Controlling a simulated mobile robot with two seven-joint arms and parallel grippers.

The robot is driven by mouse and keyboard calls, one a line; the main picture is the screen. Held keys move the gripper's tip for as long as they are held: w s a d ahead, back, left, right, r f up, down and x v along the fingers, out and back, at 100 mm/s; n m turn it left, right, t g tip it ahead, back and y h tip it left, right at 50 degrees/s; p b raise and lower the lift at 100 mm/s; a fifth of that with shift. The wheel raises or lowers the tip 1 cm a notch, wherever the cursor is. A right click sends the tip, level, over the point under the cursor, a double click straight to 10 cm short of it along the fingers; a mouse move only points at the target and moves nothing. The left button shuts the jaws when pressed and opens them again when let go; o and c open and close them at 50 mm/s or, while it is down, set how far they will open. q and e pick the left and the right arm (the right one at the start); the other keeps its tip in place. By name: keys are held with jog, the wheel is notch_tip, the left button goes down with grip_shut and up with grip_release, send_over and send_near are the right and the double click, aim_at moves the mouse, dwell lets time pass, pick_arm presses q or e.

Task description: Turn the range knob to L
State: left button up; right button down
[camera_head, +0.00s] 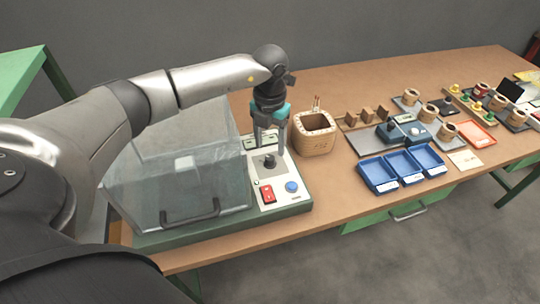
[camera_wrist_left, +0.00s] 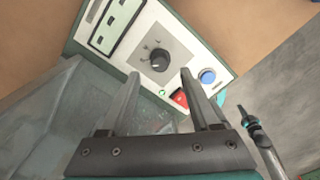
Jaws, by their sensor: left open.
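The range knob (camera_head: 269,161) is a round black knob on a grey square plate of the tester's control panel. In the left wrist view the knob (camera_wrist_left: 159,60) lies beyond the fingertips, with small marks around it that are too small to read. A pale pointer line shows on its face. My left gripper (camera_head: 270,138) is open and points down just above the knob. In the left wrist view its two fingers (camera_wrist_left: 160,76) are apart with nothing between them.
A red switch (camera_head: 268,193) and a blue button (camera_head: 291,187) sit near the knob. A clear cover with a handle (camera_head: 190,215) stands left of the panel.

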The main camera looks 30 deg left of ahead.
aim_at(270, 157)
pick_arm(q)
jog(key=shift+f, duration=2.35)
grip_shut()
